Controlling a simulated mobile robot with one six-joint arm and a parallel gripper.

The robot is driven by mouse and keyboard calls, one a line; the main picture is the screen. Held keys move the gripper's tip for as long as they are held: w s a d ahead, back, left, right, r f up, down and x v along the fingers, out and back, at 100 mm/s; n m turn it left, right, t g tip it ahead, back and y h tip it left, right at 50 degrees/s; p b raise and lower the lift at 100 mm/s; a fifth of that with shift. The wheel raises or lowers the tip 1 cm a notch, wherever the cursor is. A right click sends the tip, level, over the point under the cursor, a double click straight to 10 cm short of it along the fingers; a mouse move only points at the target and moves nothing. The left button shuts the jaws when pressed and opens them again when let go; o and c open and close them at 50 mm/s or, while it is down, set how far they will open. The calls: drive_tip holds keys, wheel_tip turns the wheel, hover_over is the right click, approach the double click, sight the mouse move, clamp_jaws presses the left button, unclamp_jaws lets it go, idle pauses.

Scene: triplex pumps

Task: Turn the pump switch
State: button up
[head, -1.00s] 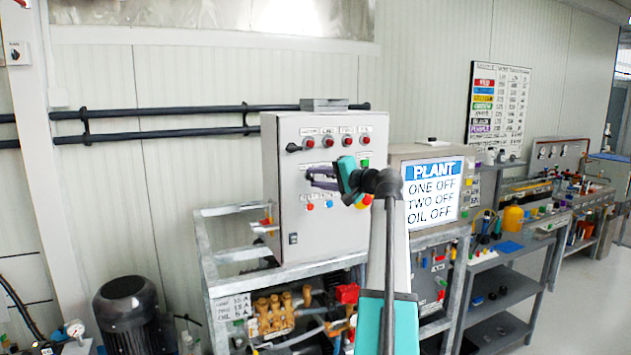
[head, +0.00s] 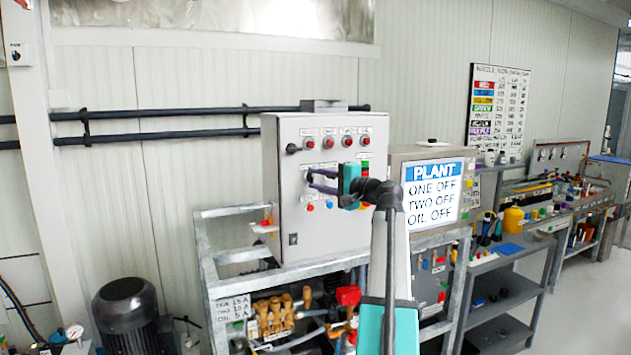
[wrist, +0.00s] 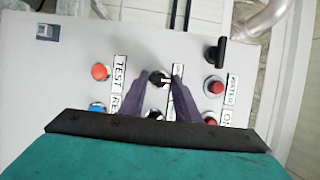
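The grey control panel (head: 340,225) stands upright in front of my arm. My gripper (head: 311,179) is at the middle of its front face. In the wrist view, a round black selector knob (wrist: 160,77) with a light pointer mark sits between the two purple fingertips of my gripper (wrist: 158,80). The fingers are apart, one on each side of the knob, with a small gap visible; contact is unclear. A second dark knob (wrist: 154,115) lies between the fingers, partly hidden by my gripper body. The label beside the knobs is mostly covered by a finger.
A larger black handle (wrist: 216,53) and red lamps (wrist: 214,86) are on one side of the knobs. Red (wrist: 100,72) and blue (wrist: 97,107) buttons are on the other. A sign (head: 432,193) reads PLANT, ONE OFF, TWO OFF, OIL OFF. A metal frame surrounds the panel's base.

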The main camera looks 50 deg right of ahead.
drive_tip(key=o, duration=0.4)
drive_tip(key=shift+c, duration=0.2)
drive_tip(key=s+b, duration=0.3)
drive_tip(key=s, duration=1)
drive_tip(key=shift+s, duration=0.4)
